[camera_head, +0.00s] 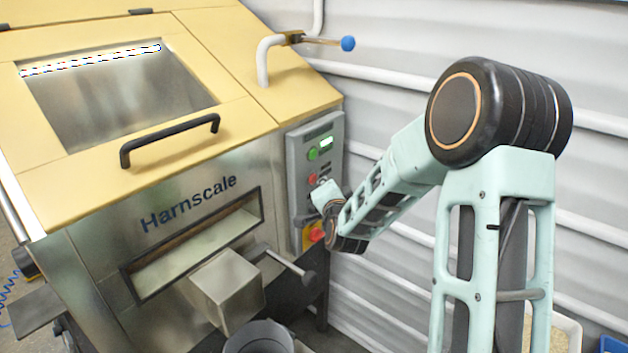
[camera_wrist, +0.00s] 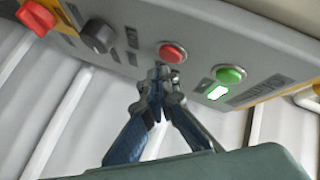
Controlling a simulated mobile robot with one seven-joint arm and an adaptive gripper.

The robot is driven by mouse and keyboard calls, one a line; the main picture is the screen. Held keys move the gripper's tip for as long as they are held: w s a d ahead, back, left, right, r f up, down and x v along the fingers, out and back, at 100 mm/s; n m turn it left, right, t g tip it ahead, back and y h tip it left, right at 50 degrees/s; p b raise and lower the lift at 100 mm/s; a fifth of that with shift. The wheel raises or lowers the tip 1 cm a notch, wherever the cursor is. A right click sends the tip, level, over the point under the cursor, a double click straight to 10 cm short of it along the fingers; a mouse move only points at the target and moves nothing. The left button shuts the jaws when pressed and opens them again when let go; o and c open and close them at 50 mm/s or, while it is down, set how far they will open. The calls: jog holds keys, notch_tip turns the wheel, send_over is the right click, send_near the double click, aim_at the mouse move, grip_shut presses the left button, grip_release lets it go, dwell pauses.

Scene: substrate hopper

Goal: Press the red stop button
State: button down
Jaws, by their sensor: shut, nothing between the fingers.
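The red stop button (camera_head: 313,178) is a small round button on the grey control panel (camera_head: 300,150), below a green button (camera_head: 313,154). In the wrist view the red button (camera_wrist: 172,53) stands out from the panel face, just beyond my fingertips. My gripper (camera_wrist: 160,74) is shut and empty, its tips close to the button's edge. I cannot tell whether they touch it. In the head view the end of my arm is in front of the panel's lower part, and my fingers are hard to make out.
The wrist view shows the green button (camera_wrist: 230,74), a lit green display (camera_wrist: 217,92), a black knob (camera_wrist: 98,37) and a red switch handle (camera_wrist: 35,17). The yellow-topped hopper (camera_head: 240,85) stands left of the panel. A blue-knobbed lever (camera_head: 347,43) sticks out above.

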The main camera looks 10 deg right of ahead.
dwell(0.8)
jog(key=shift+w+a+b, duration=0.3)
jog(key=shift+b, duration=0.1)
jog(key=shift+w+a+b, duration=0.3)
jog(key=shift+w+a, duration=0.05)
dwell(0.8)
jog(key=shift+d, duration=0.1)
jog(key=shift+s+d+b, duration=0.35)
jog(key=shift+s+d, duration=0.15)
jog(key=shift+s, duration=0.1)
jog(key=shift+d, duration=0.1)
jog(key=shift+s+d+b, duration=0.5)
jog(key=shift+s+d, duration=1.2)
jog(key=shift+s, duration=0.1)
jog(key=shift+f, duration=0.1)
